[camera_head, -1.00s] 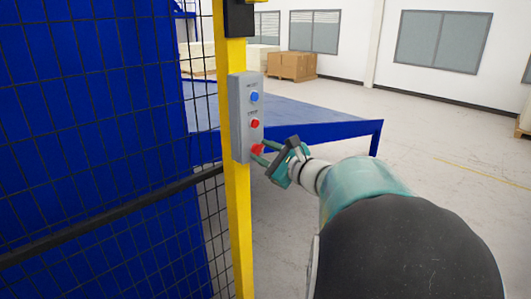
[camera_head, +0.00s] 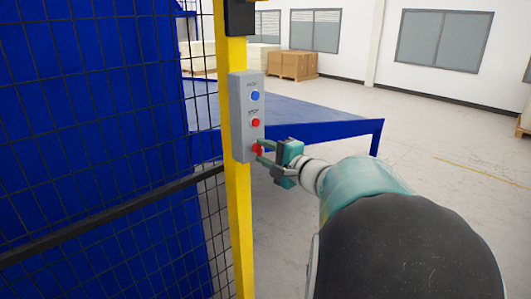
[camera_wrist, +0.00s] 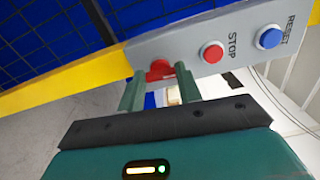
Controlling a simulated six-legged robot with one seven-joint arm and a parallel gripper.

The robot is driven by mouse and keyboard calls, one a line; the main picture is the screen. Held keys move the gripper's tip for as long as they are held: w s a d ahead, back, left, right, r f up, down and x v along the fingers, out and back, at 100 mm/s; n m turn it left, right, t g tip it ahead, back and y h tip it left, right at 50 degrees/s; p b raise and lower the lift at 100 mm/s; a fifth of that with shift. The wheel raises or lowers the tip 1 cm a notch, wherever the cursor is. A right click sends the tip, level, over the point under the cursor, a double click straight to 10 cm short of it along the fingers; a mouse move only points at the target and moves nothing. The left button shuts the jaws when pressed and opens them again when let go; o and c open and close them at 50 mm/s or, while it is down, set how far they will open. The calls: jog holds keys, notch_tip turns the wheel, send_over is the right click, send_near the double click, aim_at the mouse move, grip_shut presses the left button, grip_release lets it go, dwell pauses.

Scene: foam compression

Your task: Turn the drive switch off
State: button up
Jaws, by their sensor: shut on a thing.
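A grey control box (camera_head: 241,118) is fixed to a yellow post. Its lowest control is a red switch knob (camera_head: 257,150), which I take as the drive switch. My gripper (camera_head: 262,149) is at this knob, coming from the right. In the wrist view, the two green fingers of my gripper (camera_wrist: 160,84) stand on either side of the red knob (camera_wrist: 159,69), shut on it. The fingers partly hide the knob, so its exact switch position is unclear.
Above the knob are a red STOP button (camera_head: 255,123) and a blue RESET button (camera_head: 254,96). The yellow post (camera_head: 238,215) carries a black mesh fence on the left. A blue table (camera_head: 320,128) stands behind the box. Cardboard boxes (camera_head: 292,65) are farther back.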

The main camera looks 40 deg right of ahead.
jog(key=shift+n, duration=0.7)
jog(key=o, duration=1)
jog(key=shift+s, duration=0.1)
jog(key=s, duration=1.3)
jog(key=shift+s+d, duration=0.2)
jog(key=shift+s, duration=0.15)
